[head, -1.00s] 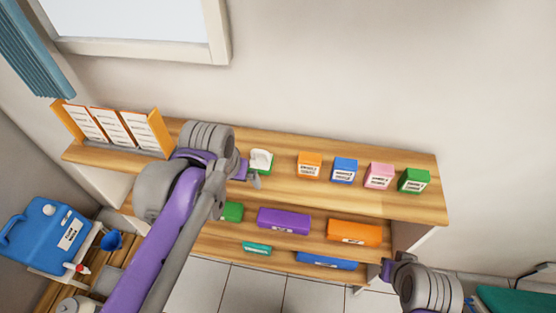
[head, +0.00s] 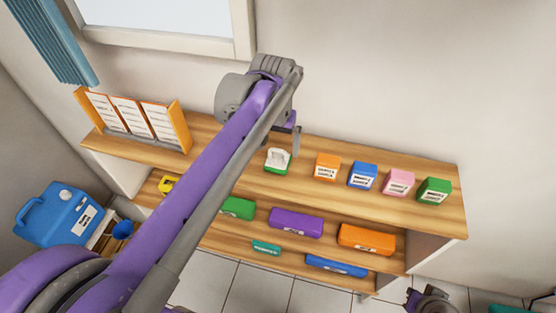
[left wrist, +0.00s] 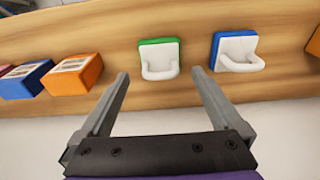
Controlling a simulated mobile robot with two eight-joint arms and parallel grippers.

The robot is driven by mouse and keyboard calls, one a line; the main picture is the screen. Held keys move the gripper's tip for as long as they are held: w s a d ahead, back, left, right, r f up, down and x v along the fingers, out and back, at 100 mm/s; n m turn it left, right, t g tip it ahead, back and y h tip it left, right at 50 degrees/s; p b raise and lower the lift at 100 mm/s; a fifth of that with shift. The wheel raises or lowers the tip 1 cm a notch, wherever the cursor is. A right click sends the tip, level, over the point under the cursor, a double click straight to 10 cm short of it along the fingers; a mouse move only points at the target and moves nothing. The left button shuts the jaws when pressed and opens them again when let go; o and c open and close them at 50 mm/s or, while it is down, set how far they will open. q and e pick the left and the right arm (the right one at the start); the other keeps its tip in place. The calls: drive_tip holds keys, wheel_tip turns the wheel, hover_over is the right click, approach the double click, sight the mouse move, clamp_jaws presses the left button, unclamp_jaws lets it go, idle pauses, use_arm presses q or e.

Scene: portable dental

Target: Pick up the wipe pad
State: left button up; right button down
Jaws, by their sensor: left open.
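A white pad on a green base (head: 278,160) sits on the top shelf. It also shows in the left wrist view (left wrist: 159,60), with a raised white loop at its front. A similar white pad on a blue base (left wrist: 236,51) stands beside it; in the head view my arm hides that spot. I cannot tell which pad is the wipe pad. My left gripper (head: 294,138) is above the shelf, close to the green-based pad. In the left wrist view its fingers (left wrist: 160,86) are wide apart and empty, with the green-based pad beyond their tips. My right gripper (head: 412,299) is partly cut off at the bottom edge.
Orange (head: 327,167), blue (head: 362,176), pink (head: 398,183) and green (head: 434,191) boxes stand right of the pad. An orange card holder (head: 180,127) is at the left. Purple (head: 295,223) and orange (head: 367,239) boxes lie lower. A wall stands behind the shelf.

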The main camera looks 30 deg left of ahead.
sight(277, 150)
use_arm(q)
drive_tip(key=f, duration=0.3)
drive_tip(key=shift+w+a+f, duration=0.1)
drive_tip(key=shift+w+f, duration=0.15)
drive_tip(key=shift+f, duration=0.15)
drive_tip(key=c, duration=1.3)
wheel_tip(277, 150, up, 10)
drive_tip(key=shift+r, duration=0.1)
drive_tip(key=shift+c, duration=0.2)
clamp_jaws()
drive_tip(key=o, duration=0.7)
unclamp_jaws()
drive_tip(key=shift+c, duration=0.2)
drive_tip(key=c, duration=0.5)
drive_tip(key=shift+c, duration=0.2)
